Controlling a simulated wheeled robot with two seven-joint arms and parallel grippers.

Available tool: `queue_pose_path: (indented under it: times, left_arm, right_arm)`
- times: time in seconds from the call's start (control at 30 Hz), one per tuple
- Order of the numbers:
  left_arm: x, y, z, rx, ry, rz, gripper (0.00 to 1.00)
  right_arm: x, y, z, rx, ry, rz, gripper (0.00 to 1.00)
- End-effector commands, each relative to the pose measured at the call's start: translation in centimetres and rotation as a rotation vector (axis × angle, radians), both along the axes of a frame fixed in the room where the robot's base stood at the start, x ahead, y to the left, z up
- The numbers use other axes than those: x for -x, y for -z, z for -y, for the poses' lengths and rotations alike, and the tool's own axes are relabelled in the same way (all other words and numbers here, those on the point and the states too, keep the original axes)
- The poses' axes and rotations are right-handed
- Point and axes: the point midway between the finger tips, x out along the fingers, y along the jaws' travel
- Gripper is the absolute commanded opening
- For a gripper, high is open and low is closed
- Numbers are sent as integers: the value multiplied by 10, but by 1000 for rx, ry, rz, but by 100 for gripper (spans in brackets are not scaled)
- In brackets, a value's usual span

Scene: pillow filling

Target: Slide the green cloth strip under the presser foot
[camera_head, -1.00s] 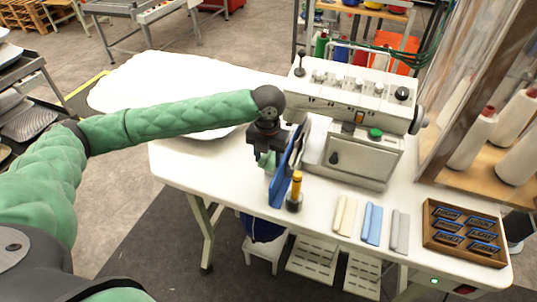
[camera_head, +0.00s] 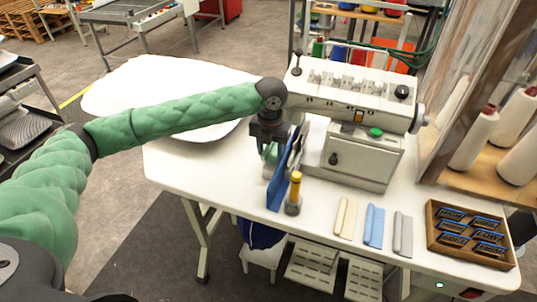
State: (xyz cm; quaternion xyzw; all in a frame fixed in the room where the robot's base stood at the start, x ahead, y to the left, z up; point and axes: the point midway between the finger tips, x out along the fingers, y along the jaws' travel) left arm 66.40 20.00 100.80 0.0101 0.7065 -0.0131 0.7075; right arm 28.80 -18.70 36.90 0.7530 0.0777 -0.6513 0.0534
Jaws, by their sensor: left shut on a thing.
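My left gripper (camera_head: 270,150) hangs down beside the left end of the white sewing machine (camera_head: 350,112), above the white table. It is shut on the green cloth strip (camera_head: 269,154), of which only a small pale green patch shows. The presser foot is hidden behind my arm and an upright blue panel (camera_head: 283,172), so I cannot tell how the strip lies relative to it. My right gripper is not in view.
A yellow-topped post (camera_head: 295,190) stands just right of the blue panel. Cream (camera_head: 346,218), blue (camera_head: 374,225) and grey (camera_head: 402,233) folded strips lie in front of the machine. A wooden label box (camera_head: 468,259) sits at the table's right. A large white pillow-like sheet lies at the left.

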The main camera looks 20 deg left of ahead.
Motion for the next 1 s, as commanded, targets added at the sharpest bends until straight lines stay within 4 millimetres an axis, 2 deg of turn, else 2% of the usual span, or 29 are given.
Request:
queue_pose_path:
  times: [0.53,0.8,1.0]
  left_arm:
    - [-21,4,3,3,4,1,25]
    - [-20,12,5,4,8,-2,25]
    - [-19,15,5,4,10,-3,25]
  right_arm:
    - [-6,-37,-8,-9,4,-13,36]
    - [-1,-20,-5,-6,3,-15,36]
    - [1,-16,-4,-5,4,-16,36]
